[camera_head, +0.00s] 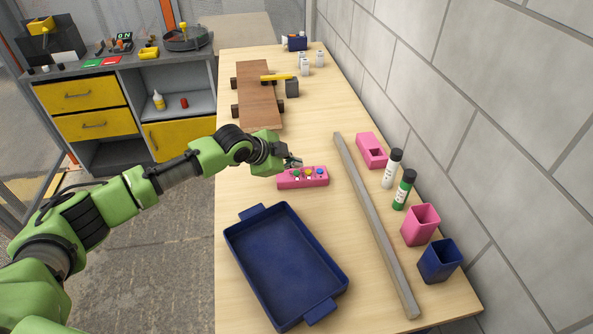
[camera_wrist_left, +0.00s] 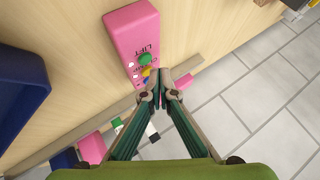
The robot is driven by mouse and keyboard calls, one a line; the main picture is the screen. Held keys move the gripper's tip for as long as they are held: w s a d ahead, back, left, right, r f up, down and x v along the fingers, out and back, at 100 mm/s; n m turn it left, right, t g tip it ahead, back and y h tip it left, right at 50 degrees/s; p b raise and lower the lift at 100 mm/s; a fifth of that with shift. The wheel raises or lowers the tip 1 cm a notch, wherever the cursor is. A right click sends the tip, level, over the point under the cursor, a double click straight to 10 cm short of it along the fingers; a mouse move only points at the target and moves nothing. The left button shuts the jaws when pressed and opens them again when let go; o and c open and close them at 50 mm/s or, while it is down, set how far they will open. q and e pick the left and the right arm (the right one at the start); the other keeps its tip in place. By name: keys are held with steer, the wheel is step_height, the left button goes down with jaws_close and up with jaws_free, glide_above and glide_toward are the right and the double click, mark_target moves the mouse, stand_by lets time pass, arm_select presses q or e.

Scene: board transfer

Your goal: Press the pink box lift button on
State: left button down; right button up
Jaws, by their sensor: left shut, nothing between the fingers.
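The pink box (camera_head: 288,184) lies on the wooden table with a green, a yellow and a blue button in a row on top. In the left wrist view the pink box (camera_wrist_left: 128,27) carries the label LIFT beside its green button (camera_wrist_left: 145,59). The yellow button (camera_wrist_left: 147,72) is next to it; the fingers hide the far end of the box. My left gripper (camera_head: 294,162) is shut and empty, with its fingertips (camera_wrist_left: 165,88) close to the buttons. I cannot tell whether they touch the box. My right gripper is not in view.
A blue tray (camera_head: 240,246) lies in front of the box. A long grey bar (camera_head: 372,222) runs along its right side. Beyond it are a pink holder (camera_head: 371,151), two bottles, a pink cup (camera_head: 419,225) and a blue cup (camera_head: 439,261) near the wall.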

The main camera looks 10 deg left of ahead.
mark_target(295, 173)
arm_select(q)
step_height(295, 173, up, 6)
steer(key=p, duration=0.6)
stand_by(0.4)
